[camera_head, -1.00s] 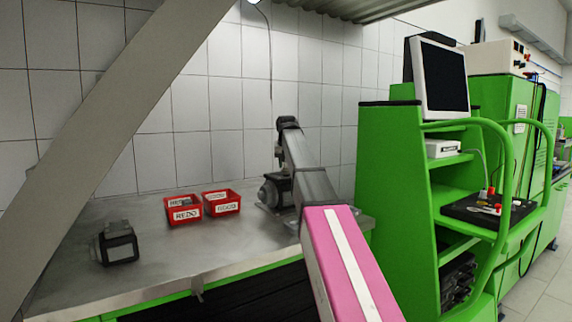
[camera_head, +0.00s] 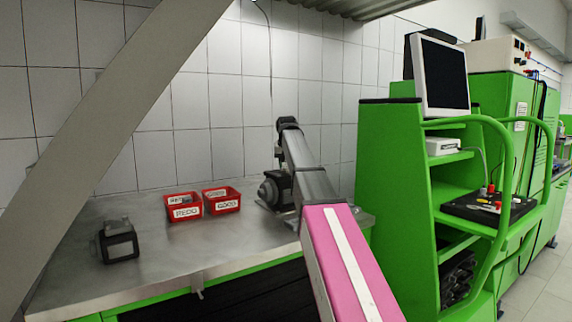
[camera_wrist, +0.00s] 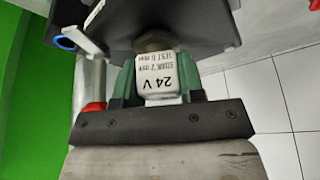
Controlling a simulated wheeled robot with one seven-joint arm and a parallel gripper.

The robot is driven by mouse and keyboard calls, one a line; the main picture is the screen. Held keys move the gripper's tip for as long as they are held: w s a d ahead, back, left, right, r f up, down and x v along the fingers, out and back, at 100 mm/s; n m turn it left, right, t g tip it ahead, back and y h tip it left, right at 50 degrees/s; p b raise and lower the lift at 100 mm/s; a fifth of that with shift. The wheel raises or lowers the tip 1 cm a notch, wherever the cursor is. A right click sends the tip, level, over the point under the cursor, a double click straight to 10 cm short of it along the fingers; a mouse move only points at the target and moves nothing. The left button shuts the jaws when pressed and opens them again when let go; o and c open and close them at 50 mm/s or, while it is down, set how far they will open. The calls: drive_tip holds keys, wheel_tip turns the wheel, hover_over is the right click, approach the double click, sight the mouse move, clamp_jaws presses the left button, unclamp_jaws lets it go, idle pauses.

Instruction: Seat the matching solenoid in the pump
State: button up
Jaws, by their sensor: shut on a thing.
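In the wrist view, the green fingers of my gripper (camera_wrist: 160,88) are shut on a white solenoid (camera_wrist: 158,74) labelled "24 V". Its far end meets a brass-coloured fitting (camera_wrist: 153,43) under a dark pump body (camera_wrist: 190,22). How deep it sits in there is hidden. In the head view, a dark pump (camera_head: 272,190) stands on the bench, partly behind my arm. My gripper is hidden in that view. A second dark unit (camera_head: 118,242) stands at the bench's left.
Two red bins, one labelled "REDO" (camera_head: 184,213) and one beside it (camera_head: 222,206), sit mid-bench. The steel bench (camera_head: 165,265) is clear in front of them. A green rack (camera_head: 400,200) stands close on the right. In the wrist view, a white lever (camera_wrist: 85,42) lies left of the solenoid.

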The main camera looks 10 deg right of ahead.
drive_tip(key=shift+r, duration=0.7)
drive_tip(key=shift+f, duration=0.7)
idle(1.6)
drive_tip(key=shift+r, duration=0.7)
idle(3.0)
drive_tip(key=o, duration=1.1)
drive_tip(key=shift+o, duration=0.2)
drive_tip(key=shift+d, duration=0.1)
drive_tip(key=shift+c, duration=0.5)
